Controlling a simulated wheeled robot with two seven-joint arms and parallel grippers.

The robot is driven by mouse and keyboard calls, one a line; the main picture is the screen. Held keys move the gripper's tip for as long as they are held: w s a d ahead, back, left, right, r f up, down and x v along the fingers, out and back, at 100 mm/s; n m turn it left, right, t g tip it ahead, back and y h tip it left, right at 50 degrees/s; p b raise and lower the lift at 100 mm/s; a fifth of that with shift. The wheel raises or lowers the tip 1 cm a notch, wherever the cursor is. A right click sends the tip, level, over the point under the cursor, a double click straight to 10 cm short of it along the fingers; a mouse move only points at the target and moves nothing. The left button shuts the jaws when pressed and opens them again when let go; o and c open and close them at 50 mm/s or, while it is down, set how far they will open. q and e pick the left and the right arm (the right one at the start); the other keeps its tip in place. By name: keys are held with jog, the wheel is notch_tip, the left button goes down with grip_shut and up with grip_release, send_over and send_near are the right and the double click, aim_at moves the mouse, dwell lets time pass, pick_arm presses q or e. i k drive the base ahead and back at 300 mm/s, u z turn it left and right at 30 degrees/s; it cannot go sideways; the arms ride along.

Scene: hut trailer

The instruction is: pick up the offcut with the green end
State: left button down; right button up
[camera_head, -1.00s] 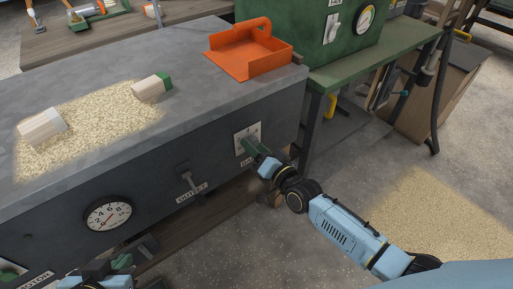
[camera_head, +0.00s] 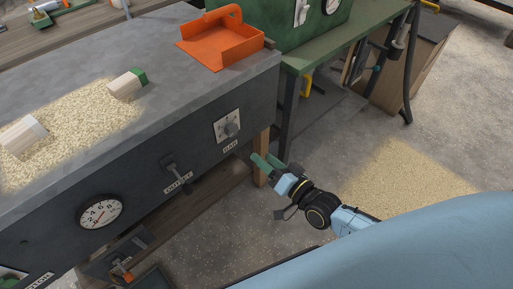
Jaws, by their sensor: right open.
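The offcut with the green end (camera_head: 122,86) is a short pale wood block. It lies on a patch of sawdust (camera_head: 85,108) on the grey machine top, its green end to the right. A second pale offcut with a whitish end (camera_head: 24,133) lies at the left of the same patch. My right gripper (camera_head: 267,163) is open and empty, with green fingers. It is in front of the machine's front face, below and right of the knob, well away from both offcuts. My left gripper is out of view.
An orange dustpan (camera_head: 220,42) sits at the machine top's right end. A green bench (camera_head: 345,40) stands to the right. Bare machine top lies between offcut and dustpan.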

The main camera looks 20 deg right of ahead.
aim_at(131, 81)
jog(key=k, duration=1)
